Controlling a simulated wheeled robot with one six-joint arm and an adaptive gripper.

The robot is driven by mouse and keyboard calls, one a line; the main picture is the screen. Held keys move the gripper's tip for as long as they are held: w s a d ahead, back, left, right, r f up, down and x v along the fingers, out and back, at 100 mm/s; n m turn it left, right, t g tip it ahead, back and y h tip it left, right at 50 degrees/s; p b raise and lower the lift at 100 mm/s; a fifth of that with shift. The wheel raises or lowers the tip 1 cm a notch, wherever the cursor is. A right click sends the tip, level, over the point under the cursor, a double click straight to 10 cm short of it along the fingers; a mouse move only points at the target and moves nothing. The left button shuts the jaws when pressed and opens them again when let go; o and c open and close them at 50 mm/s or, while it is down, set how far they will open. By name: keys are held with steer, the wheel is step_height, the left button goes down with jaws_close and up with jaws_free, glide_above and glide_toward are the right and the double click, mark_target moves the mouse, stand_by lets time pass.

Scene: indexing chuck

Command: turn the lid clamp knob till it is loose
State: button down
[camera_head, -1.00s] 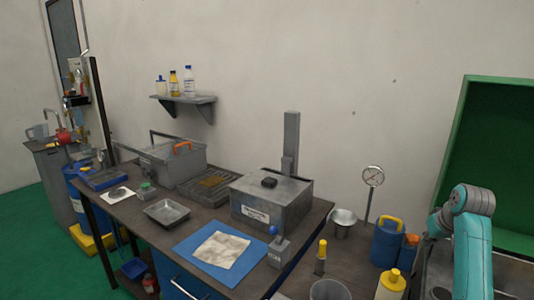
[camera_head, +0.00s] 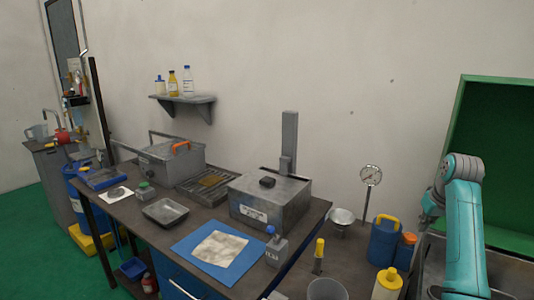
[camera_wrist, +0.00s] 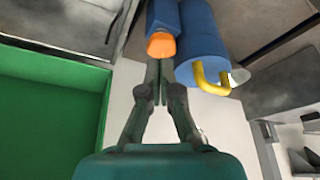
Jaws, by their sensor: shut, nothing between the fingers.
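A grey metal box (camera_head: 252,209) with a white label stands near the right end of the bench. A dark knob (camera_head: 267,182) sits on its lid. A second grey box (camera_head: 155,170) with an orange handle (camera_head: 180,147) stands farther left. I cannot tell for sure which part is the lid clamp knob. My gripper (camera_wrist: 157,76) is shut and empty in the wrist view, its fingers close together by an orange-capped blue bottle (camera_wrist: 163,20). In the head view my arm is at the far right, well away from both boxes, and the gripper is mostly hidden.
A blue canister (camera_head: 383,243) with a yellow handle (camera_wrist: 200,84) stands near my gripper. A gauge (camera_head: 370,175), a metal bowl (camera_head: 341,217) and a yellow-topped bottle (camera_head: 388,283) are nearby. A green panel (camera_head: 510,150) rises behind my arm.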

step_height(320, 180, down, 6)
steer(key=g, duration=0.1)
steer(key=shift+w+a+f, duration=0.15)
steer(key=shift+a, duration=0.25)
stand_by(0.4)
steer(key=shift+w, duration=0.1)
stand_by(0.5)
steer(key=shift+d, duration=0.55)
stand_by(0.3)
step_height(320, 180, up, 6)
steer(key=shift+s, duration=0.4)
stand_by(0.5)
